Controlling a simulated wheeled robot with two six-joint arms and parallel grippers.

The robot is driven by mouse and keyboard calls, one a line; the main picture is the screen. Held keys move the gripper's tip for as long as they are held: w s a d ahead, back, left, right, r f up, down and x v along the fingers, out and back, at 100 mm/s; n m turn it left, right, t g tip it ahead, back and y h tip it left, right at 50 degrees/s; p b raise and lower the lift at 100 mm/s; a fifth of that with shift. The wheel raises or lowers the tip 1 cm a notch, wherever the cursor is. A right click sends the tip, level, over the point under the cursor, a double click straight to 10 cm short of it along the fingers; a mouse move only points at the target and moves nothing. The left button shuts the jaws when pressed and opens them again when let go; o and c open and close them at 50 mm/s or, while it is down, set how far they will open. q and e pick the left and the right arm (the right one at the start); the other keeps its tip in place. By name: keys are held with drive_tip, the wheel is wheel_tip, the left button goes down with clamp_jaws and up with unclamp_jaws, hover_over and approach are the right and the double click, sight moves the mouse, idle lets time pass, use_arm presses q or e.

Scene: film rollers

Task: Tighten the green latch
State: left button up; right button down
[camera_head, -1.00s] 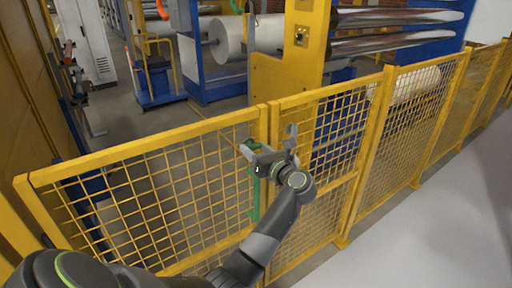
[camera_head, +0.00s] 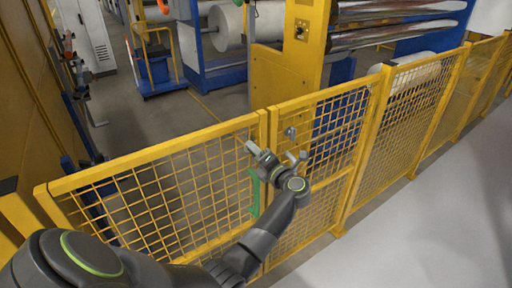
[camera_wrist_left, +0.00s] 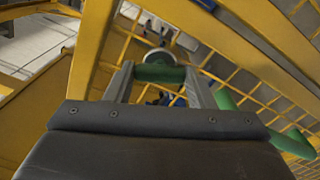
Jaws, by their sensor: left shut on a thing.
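The green latch (camera_head: 254,196) is on the yellow mesh gate (camera_head: 165,152), near where its right end meets the fixed fence panel. My left gripper (camera_head: 257,160) is at the gate's upper right corner, directly above the visible green part. In the left wrist view, a green bar of the latch (camera_wrist_left: 160,73) lies crosswise between the two fingertips, and the left gripper (camera_wrist_left: 160,82) is shut on it. More green bar shows right of the fingers, running down to the right. The gripper and forearm hide part of the latch in the head view. My right gripper is not in view.
Yellow mesh fence panels (camera_head: 420,105) run off to the right. Behind them stand a yellow machine frame (camera_head: 283,72), metal rollers (camera_head: 400,30) and a white film roll (camera_head: 238,27). A blue cart (camera_head: 160,78) stands at back left. The grey floor (camera_head: 425,230) at right is clear.

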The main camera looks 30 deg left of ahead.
use_arm(q)
drive_tip(key=shift+r+m+p, duration=0.1)
drive_tip(key=shift+m+p, duration=1.3)
drive_tip(key=shift+m, duration=0.6)
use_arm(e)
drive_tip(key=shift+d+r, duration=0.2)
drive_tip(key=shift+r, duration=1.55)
use_arm(q)
drive_tip(key=o, duration=1)
drive_tip(key=shift+w, duration=0.1)
drive_tip(key=shift+d, duration=0.1)
